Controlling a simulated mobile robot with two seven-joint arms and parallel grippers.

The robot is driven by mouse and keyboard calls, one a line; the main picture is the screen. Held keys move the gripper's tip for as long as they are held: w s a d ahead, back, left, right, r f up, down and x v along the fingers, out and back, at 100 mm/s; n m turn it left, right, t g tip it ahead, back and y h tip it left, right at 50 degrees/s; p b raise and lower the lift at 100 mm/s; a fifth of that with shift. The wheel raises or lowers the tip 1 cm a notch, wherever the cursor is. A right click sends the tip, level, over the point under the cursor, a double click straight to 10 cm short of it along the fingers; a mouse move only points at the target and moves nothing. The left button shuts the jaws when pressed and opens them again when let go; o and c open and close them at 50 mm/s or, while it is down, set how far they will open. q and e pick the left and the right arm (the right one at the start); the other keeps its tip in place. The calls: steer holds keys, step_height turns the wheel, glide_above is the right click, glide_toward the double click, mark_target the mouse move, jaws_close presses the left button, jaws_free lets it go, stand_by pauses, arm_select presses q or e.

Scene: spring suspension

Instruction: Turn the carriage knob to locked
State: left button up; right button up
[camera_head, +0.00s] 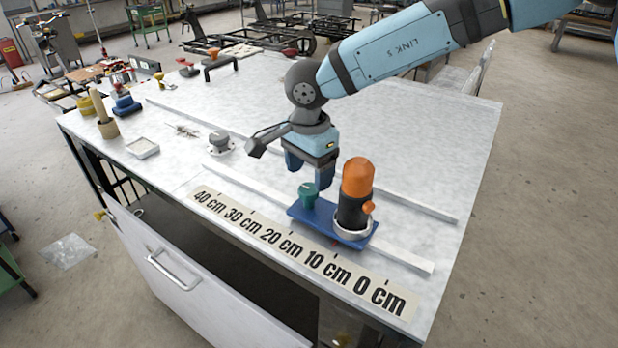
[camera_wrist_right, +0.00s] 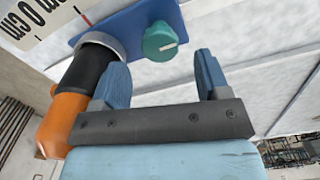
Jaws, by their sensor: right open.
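The carriage is a blue plate (camera_head: 295,211) on a rail beside the printed centimetre scale, near the 0 and 10 cm marks. A teal carriage knob (camera_head: 308,193) stands on its left part; in the wrist view the knob (camera_wrist_right: 160,42) shows a pale line on top. A black and orange cylinder (camera_head: 357,180) stands in a pale ring on the plate's right part. My right gripper (camera_head: 309,182) is just above and behind the knob. In the wrist view its open fingers (camera_wrist_right: 166,75) are apart with nothing between them, the knob lying beyond the tips. My left gripper is not in view.
The scale strip (camera_head: 290,245) runs along the front edge of the table. Two pale rails (camera_head: 405,254) lie along the table. A grey knob on a flange (camera_head: 220,142) and a small white tray (camera_head: 142,148) are to the left. The table's back right is clear.

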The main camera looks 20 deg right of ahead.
mark_target(309, 188)
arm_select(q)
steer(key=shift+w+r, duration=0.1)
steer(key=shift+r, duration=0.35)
arm_select(e)
steer(key=shift+f, duration=1.75)
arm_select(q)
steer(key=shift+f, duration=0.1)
arm_select(e)
steer(key=c, duration=0.9)
steer(key=shift+f+m+b, duration=0.2)
steer(key=shift+m+b, duration=0.5)
steer(key=shift+b, duration=0.15)
steer(key=m+b, duration=1)
steer(key=b, duration=0.2)
steer(key=shift+m, duration=0.3)
steer(key=m+b, duration=0.3)
steer(key=m, duration=0.1)
steer(key=shift+r+b, duration=0.1)
steer(key=shift+b, duration=0.2)
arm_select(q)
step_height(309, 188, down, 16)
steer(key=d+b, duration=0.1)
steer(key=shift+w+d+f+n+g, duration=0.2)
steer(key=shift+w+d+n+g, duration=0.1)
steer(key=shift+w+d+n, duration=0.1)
arm_select(e)
steer(key=shift+r+m, duration=0.1)
steer(key=shift+m, duration=0.9)
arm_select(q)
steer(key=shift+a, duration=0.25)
